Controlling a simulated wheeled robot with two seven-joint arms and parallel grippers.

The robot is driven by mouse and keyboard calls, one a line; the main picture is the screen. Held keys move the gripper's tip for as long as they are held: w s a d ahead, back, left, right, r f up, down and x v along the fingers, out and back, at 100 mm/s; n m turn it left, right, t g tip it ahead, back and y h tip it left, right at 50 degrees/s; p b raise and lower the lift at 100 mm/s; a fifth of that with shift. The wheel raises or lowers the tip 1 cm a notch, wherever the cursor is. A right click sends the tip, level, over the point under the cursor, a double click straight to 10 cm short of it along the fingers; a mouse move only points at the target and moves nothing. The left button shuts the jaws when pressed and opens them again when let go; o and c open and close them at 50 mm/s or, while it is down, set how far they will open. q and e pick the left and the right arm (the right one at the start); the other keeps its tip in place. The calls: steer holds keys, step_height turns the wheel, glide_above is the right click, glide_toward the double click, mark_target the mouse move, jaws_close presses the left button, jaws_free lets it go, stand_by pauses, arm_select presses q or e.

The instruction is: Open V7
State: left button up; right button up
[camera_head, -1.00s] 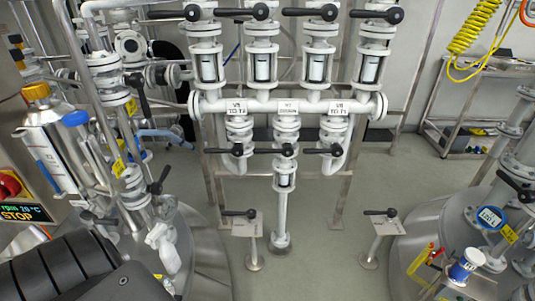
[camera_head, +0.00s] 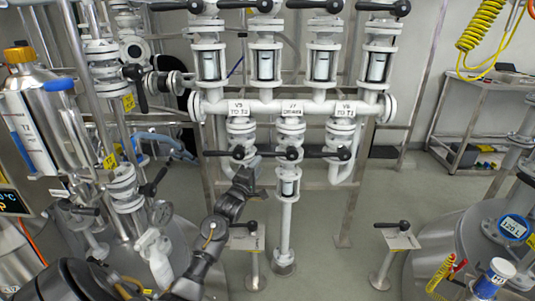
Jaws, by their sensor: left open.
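The V7 drain valve shows in the head view at the middle of the lower valve row, under the white V7 label (camera_head: 292,107). Its black lever (camera_head: 275,154) lies level and points left from the pivot. My left gripper (camera_head: 251,168) is dark grey, open, and reaches up from the lower left. Its tips are just below the left end of the V7 lever; I cannot tell whether they touch it. My right gripper is not in view.
The V5 lever (camera_head: 220,153) is close on the left and the V6 lever (camera_head: 322,155) on the right. A small stand with a black lever (camera_head: 238,226) is below my gripper, another (camera_head: 398,238) at right. Steel vessels flank the clear grey floor.

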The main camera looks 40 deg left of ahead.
mark_target(277, 153)
arm_select(q)
steer(key=x, duration=1)
steer(key=shift+b, duration=0.45)
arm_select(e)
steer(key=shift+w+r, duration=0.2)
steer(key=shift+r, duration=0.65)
arm_select(q)
steer(key=shift+a+f, duration=0.1)
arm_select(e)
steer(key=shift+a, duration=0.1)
arm_select(q)
steer(key=shift+c, duration=0.2)
steer(key=c, duration=0.7)
jaws_close()
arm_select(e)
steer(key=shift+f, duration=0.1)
